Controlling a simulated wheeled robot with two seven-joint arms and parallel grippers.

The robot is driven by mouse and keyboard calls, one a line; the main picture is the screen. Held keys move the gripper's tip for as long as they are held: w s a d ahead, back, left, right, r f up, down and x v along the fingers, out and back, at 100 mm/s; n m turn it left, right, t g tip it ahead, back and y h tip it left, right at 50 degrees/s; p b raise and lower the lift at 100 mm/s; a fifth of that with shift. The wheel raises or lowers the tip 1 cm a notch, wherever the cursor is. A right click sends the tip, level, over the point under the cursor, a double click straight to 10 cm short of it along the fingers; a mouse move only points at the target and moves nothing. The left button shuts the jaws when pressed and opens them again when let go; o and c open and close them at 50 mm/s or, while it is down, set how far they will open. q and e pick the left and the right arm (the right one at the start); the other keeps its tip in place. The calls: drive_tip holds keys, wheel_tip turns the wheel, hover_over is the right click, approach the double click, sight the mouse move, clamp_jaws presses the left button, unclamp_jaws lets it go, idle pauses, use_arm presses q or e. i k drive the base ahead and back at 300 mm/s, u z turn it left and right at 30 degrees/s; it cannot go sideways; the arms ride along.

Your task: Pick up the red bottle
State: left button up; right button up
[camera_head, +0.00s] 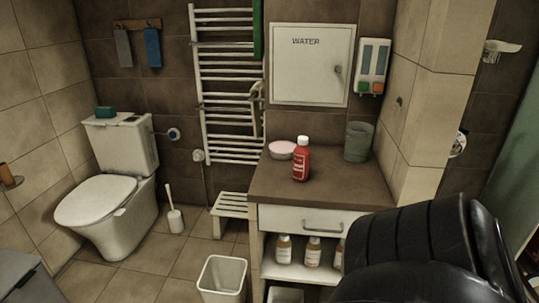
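The red bottle (301,164) has a white cap and a pale label. It stands upright on the brown top of a small cabinet (340,188), near the middle of the picture. Nothing touches it. Neither of my grippers shows in the head view. A large black padded shape (418,250) fills the lower right and hides the cabinet's right front.
A pink-and-white bowl (281,150) sits left of the bottle, and a grey-green cup (358,142) stands behind right. Several brown bottles (312,251) stand on the shelf below. A white bin (222,279), a stool (231,207) and a toilet (110,200) are left.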

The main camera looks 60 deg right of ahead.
sight(302, 156)
drive_tip(key=z, duration=0.55)
drive_tip(key=i, duration=1.05)
drive_tip(key=z, duration=1.2)
drive_tip(key=i, duration=0.15)
drive_tip(key=z, duration=0.05)
